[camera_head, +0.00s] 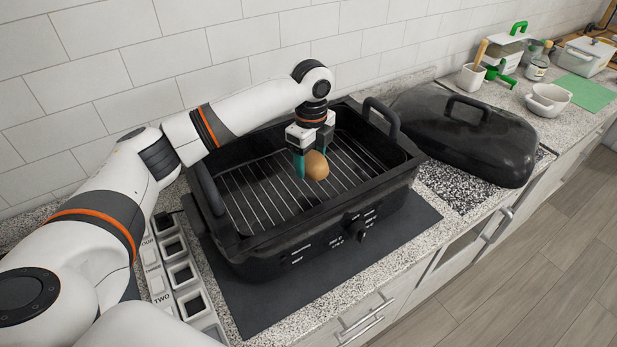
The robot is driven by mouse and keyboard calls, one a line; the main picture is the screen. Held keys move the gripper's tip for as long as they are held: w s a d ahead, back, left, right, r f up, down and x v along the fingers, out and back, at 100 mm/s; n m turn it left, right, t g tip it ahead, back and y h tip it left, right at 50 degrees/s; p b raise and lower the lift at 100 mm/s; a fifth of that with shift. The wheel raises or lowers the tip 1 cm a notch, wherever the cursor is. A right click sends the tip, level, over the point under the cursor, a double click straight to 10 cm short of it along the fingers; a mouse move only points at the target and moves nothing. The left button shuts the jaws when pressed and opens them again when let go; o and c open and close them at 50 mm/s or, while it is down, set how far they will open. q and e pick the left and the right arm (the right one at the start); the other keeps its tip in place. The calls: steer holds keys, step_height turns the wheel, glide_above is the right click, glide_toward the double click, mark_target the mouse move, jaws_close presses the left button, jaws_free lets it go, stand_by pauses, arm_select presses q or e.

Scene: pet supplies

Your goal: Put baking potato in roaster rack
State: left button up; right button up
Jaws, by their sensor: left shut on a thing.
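A brown baking potato (317,167) is between the teal fingertips of my left gripper (312,163). The gripper points down and is shut on the potato, over the middle of the roaster. The wire roaster rack (262,192) lies inside the open black roaster (290,247). The potato is over or on the rack; I cannot tell whether it touches the wires. My right gripper is not in view.
The roaster stands on a dark mat (392,247) on the speckled counter. Its black lid (468,132) rests to the right. A white labelled tray (175,270) lies at the left. White bowl (548,99), green board (588,91) and containers stand at the far right.

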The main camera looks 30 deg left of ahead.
mark_target(310, 189)
arm_select(q)
step_height(310, 189, down, 2)
steer(key=shift+s, duration=0.1)
step_height(310, 189, down, 3)
steer(key=shift+f+p, duration=0.1)
steer(key=shift+p, duration=0.55)
steer(key=shift+f, duration=0.45)
steer(key=shift+f, duration=0.1)
steer(key=o, duration=1.1)
